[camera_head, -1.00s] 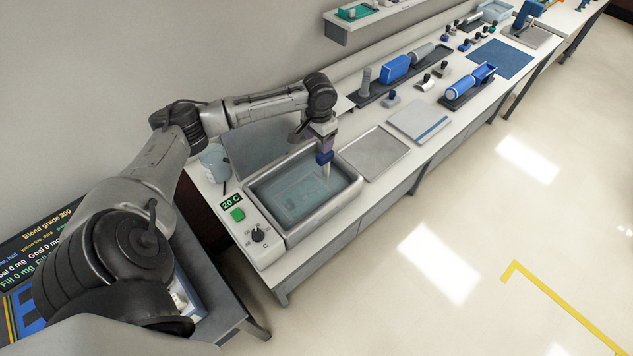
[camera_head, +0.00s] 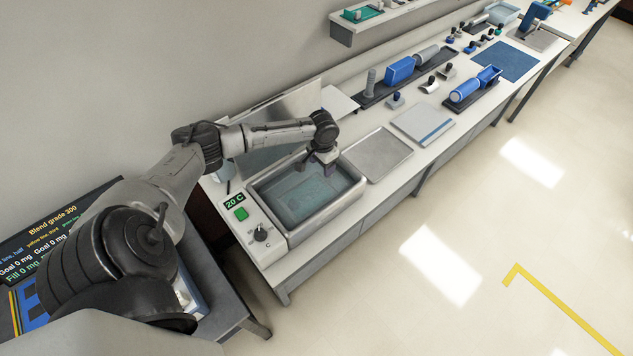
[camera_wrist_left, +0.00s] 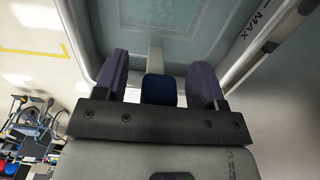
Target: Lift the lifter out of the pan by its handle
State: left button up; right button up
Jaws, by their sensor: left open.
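The pan (camera_head: 331,213) is a steel-walled bath of bluish clear liquid on the bench. The lifter's blue handle (camera_wrist_left: 158,90) shows in the left wrist view, with its pale stem (camera_wrist_left: 155,60) running toward the liquid. A faint pale shape shows under the liquid, probably the lifter's plate. My left gripper (camera_head: 317,167) is over the pan. In the left wrist view its two purple fingers (camera_wrist_left: 158,80) stand open on either side of the blue handle, with gaps visible. In the head view the gripper hides the handle. My right gripper is not in view.
A control panel with a green 20 C display (camera_head: 235,201) and a knob adjoins the pan at left. A flat metal tray (camera_head: 377,155) lies to its right, then a pale board (camera_head: 422,124). Blue tools on dark trays stand further along. A wall panel stands behind.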

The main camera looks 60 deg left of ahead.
pick_arm(q)
jog(key=shift+f, duration=0.3)
grip_shut()
dwell(0.5)
